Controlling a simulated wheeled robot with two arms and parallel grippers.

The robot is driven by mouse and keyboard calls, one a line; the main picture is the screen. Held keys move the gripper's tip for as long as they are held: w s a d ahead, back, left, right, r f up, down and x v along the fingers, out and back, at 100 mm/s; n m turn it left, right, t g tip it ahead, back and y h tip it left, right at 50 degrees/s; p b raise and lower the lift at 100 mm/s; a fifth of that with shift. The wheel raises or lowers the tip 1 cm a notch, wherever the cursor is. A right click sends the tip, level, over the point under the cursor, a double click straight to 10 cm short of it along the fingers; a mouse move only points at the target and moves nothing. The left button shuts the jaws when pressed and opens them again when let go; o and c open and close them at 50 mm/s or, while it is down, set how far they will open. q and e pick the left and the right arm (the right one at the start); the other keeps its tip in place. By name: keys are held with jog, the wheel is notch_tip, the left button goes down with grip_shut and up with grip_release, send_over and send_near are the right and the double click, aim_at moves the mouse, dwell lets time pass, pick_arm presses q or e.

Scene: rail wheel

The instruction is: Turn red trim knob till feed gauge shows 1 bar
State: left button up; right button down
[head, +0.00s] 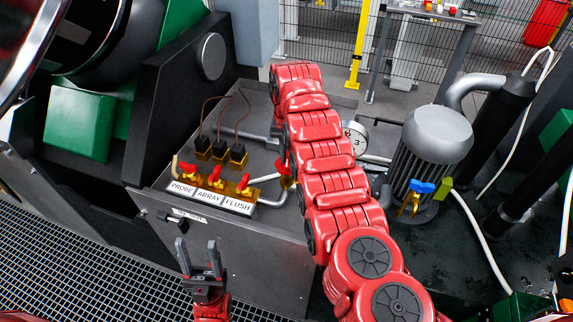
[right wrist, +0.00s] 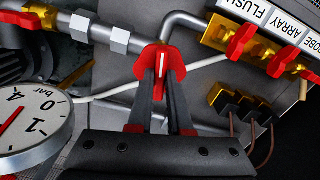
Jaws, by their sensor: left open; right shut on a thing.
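The red trim knob (right wrist: 166,64) sits on the grey pipe in the right wrist view, between the two fingers of my right gripper (right wrist: 160,75), which is shut on it. In the head view my right arm hides most of this grip; a red part that may be the knob (head: 284,168) shows beside the arm. In the head view the gauge (head: 355,138) is partly covered. My left gripper (head: 198,248) is open and empty before the cabinet.
Red valve handles (head: 215,175) on a brass manifold stand above the PROBE, ARRAY and FLUSH labels (head: 210,196). Black-and-brass connectors (head: 220,150) with brown wires stand behind. A grey motor (head: 430,150) and a blue-handled valve (head: 420,188) are at right.

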jog(key=shift+f, duration=0.1)
jog(key=shift+f+m+b, duration=0.1)
jog(key=shift+m+b, duration=0.55)
jog(key=shift+m, duration=1.75)
jog(key=m+b, duration=0.1)
jog(key=m, duration=0.2)
jog(key=shift+m, duration=0.8)
